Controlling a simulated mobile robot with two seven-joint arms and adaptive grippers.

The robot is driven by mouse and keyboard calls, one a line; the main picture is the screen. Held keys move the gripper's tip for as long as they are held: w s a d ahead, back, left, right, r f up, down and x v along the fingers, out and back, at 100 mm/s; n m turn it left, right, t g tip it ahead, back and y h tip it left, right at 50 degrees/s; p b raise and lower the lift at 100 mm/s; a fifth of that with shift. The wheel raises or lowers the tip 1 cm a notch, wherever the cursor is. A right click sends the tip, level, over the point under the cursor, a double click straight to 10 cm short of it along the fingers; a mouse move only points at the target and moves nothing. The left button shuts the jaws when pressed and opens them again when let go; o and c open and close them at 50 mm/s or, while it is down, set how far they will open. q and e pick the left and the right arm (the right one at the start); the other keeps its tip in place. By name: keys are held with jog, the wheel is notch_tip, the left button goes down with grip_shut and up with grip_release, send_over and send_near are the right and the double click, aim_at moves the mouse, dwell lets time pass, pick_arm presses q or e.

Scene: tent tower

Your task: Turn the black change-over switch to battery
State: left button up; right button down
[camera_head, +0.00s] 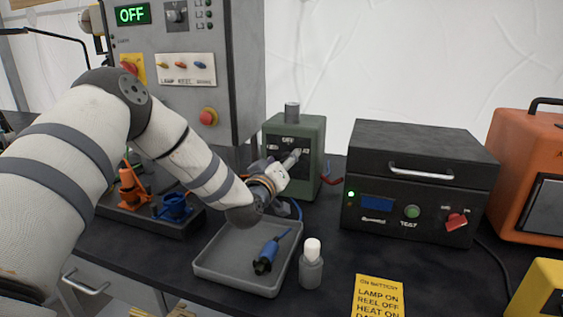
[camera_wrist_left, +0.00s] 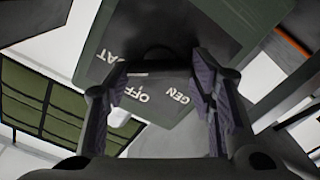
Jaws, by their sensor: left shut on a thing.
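The green switch box (camera_head: 312,178) stands at the back middle of the bench, with a dark label plate on its front. My left gripper (camera_head: 292,158) reaches this front from the left and is shut on the black change-over switch, which the fingers mostly hide in the head view. In the left wrist view the two fingers (camera_wrist_left: 163,95) stand either side of the dark plate (camera_wrist_left: 170,125), where OFF and GEN are readable and part of BAT shows at the upper left. I cannot tell exactly which mark the switch points at. My right gripper is not in view.
A grey tray (camera_head: 205,268) with a blue tool (camera_head: 267,256) and a small white-capped bottle (camera_head: 311,265) lie in front. A black test unit (camera_head: 415,165) stands right, beside an orange case (camera_head: 505,185). A tall grey panel (camera_head: 235,75) reading OFF stands behind my arm.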

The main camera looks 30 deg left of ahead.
pick_arm(q)
jog(key=shift+r+m, duration=0.2)
jog(key=shift+m, duration=0.2)
dwell(0.3)
jog(key=o, duration=1.2)
jog(key=shift+f, duration=0.1)
jog(key=shift+c, duration=0.2)
jog(key=v, duration=1.2)
